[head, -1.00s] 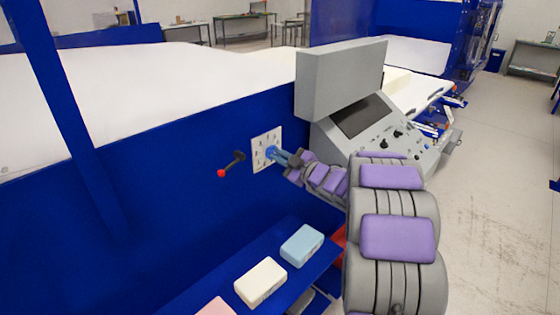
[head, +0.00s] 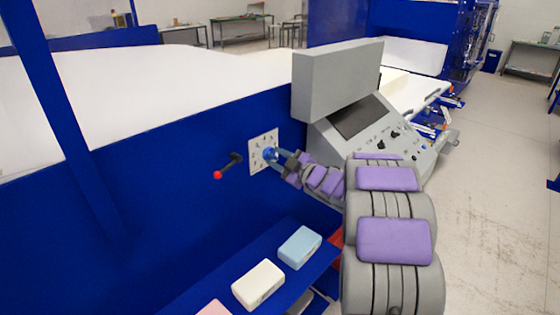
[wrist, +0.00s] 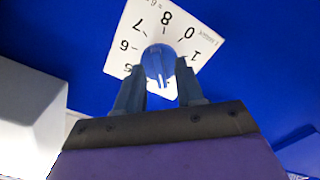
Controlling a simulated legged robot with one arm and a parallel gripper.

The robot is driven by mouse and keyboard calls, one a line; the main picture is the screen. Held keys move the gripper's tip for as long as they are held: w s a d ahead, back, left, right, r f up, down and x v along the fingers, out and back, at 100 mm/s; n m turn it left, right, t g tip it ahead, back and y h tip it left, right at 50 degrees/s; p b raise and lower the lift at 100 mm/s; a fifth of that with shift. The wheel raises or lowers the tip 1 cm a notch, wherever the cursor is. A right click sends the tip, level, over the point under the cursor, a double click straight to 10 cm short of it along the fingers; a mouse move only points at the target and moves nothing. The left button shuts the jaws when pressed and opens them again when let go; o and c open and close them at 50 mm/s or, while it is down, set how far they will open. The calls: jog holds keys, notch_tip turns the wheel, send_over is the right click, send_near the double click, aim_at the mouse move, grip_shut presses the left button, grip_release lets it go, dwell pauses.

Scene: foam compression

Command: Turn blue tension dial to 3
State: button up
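The blue tension dial (head: 270,153) sits on a white numbered plate (head: 255,160) on the blue machine side. In the wrist view the dial (wrist: 158,60) is a round blue knob in front of the plate (wrist: 125,45), where 8, 0, 1, 7, 6 and 5 can be read. Numbers at the lower right are hidden by my gripper. My gripper (wrist: 160,78) has one finger on either side of the knob, spread apart; it also shows in the head view (head: 274,158). The dial's setting cannot be read clearly.
A black lever with a red knob (head: 218,175) sticks out left of the plate. A grey control console (head: 375,125) stands to the right. Below, a blue shelf (head: 215,287) holds blue, cream and pink blocks. The floor at right is clear.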

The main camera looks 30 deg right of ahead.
jog(key=shift+s, duration=0.1)
jog(key=p+v, duration=0.2)
jog(key=v, duration=1.5)
jog(key=shift+p, duration=0.3)
jog(key=shift+d, duration=0.1)
jog(key=w+d+r+m+g+h, duration=0.2)
jog(key=w+d+m+g+h, duration=0.15)
jog(key=h, duration=0.45)
jog(key=s+a+f+m+g, duration=0.2)
jog(key=s+a+g, duration=0.3)
jog(key=s+a, duration=0.4)
jog(key=s+a+f+m+g+y, duration=0.1)
jog(key=s+a+g, duration=0.4)
jog(key=s+a, duration=0.5)
jog(key=s+a+f+m+g, duration=0.3)
jog(key=s+a, duration=0.7)
jog(key=s, duration=0.7)
jog(key=shift+a+m+g+y, duration=0.15)
jog(key=shift+m+g+y, duration=0.25)
jog(key=shift+m+g, duration=0.8)
